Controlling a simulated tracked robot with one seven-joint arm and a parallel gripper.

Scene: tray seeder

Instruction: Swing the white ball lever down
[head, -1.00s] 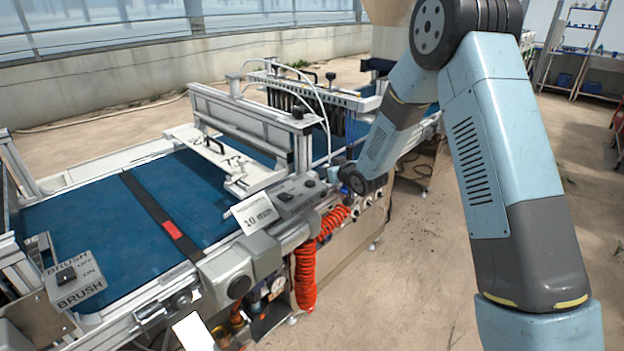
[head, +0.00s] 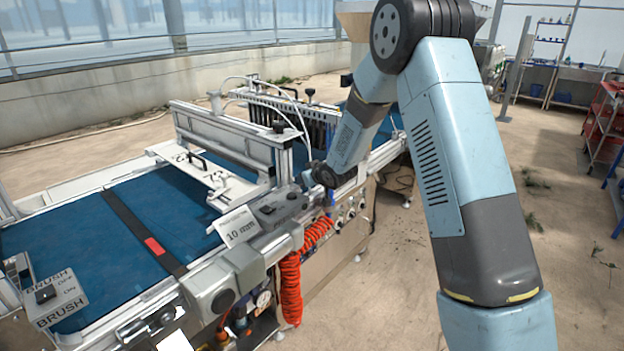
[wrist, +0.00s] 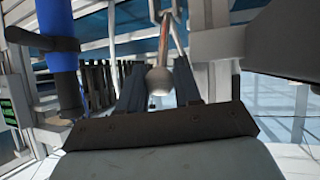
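In the wrist view a pale grey-white ball (wrist: 159,81) sits at the lower end of a thin metal rod that hangs from above. This looks like the white ball lever. My gripper (wrist: 158,88) has its two dark fingers apart, one on each side of the ball. Gaps show between the ball and both fingers, so I see no contact. How deep the ball lies between the fingertips is hard to tell. In the head view my arm's end reaches the near side of the seeder (head: 225,130), and the gripper and lever are hidden there.
A blue cylinder (wrist: 57,35) with a dark bracket stands left of the gripper in the wrist view. Open floor lies right.

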